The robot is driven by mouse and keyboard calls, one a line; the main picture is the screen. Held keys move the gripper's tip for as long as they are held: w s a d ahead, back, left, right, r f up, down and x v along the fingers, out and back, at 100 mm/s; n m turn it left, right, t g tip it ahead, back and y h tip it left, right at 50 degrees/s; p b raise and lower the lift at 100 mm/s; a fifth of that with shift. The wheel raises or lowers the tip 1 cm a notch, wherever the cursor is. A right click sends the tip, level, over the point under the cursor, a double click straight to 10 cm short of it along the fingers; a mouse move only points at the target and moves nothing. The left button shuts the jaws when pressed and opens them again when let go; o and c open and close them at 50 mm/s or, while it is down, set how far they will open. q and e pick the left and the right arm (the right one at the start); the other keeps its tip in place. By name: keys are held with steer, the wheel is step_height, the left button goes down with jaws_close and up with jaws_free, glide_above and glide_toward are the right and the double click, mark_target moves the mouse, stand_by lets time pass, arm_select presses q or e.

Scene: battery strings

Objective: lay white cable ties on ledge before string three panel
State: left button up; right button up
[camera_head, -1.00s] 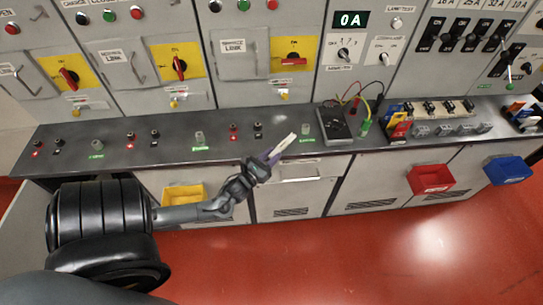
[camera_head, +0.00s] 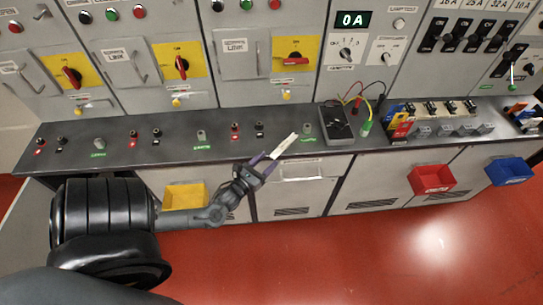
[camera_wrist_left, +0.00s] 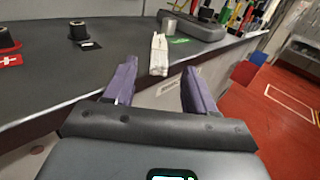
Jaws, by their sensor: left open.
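The white cable ties (camera_head: 285,145) lie as a narrow bundle on the front part of the dark ledge (camera_head: 175,149), before the third string panel (camera_head: 240,75). In the left wrist view the bundle (camera_wrist_left: 158,52) points away from me, its near end at the ledge's front edge. My left gripper (camera_head: 263,163) is at the ledge's front edge, just short of the bundle. Its purple fingers are spread apart and empty, with the near end of the ties in line with the gap (camera_wrist_left: 158,72). My right gripper is not in view.
A dark meter (camera_head: 335,125) with leads lies right of the ties. Terminal posts (camera_head: 201,136) stand along the ledge. Yellow (camera_head: 184,196), red (camera_head: 432,179) and blue (camera_head: 508,171) bins hang on the cabinet fronts below. The red floor is clear.

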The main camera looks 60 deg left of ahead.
arm_select(q)
steer(key=v, duration=0.7)
steer(key=w+d+f+n+g+h, duration=0.15)
steer(key=d+n+g, duration=0.25)
steer(key=d+n, duration=0.45)
steer(key=w+d+f+n+g+h, duration=0.1)
steer(key=w+d+n+g+h, duration=0.2)
steer(key=d+n, duration=0.5)
steer(key=s+d+r+n+g+h, duration=0.3)
steer(key=s+d+r+n+g, duration=0.2)
steer(key=d+n, duration=0.5)
steer(key=shift+s+r+n+g, duration=0.4)
steer(key=shift+s+r+n, duration=0.3)
steer(key=shift+r+n, duration=0.55)
steer(key=shift+d+r, duration=0.1)
